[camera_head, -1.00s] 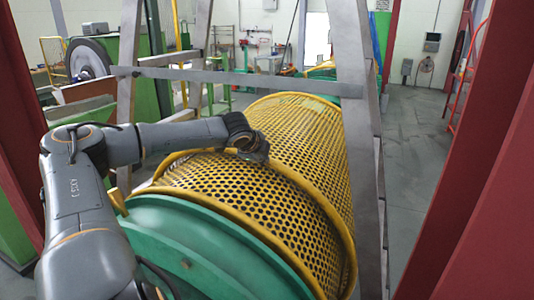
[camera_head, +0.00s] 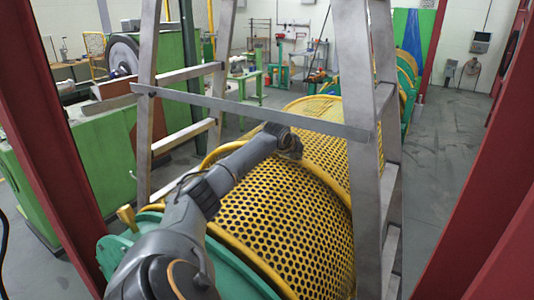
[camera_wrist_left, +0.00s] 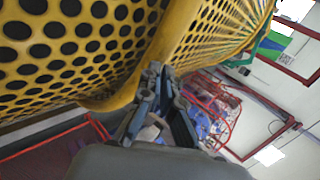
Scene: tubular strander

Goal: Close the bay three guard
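The yellow perforated guard (camera_head: 285,215) arches over the green machine body in the head view, with a smooth yellow rim along its near edge. My left arm reaches over it from the left. My left gripper (camera_head: 290,150) is at the guard's upper part, small and partly hidden by its own wrist. In the left wrist view the gripper (camera_wrist_left: 165,95) has its fingertips against or very close to a yellow rim of the guard (camera_wrist_left: 85,40). Whether the fingers grip the rim cannot be told. My right gripper is not in view.
A grey metal frame with a crossbar (camera_head: 250,110) and a right-hand upright (camera_head: 360,130) stands around the guard. Red posts (camera_head: 45,110) flank both sides. Green machinery (camera_head: 60,170) stands at the left. Grey floor (camera_head: 440,150) is open at the right.

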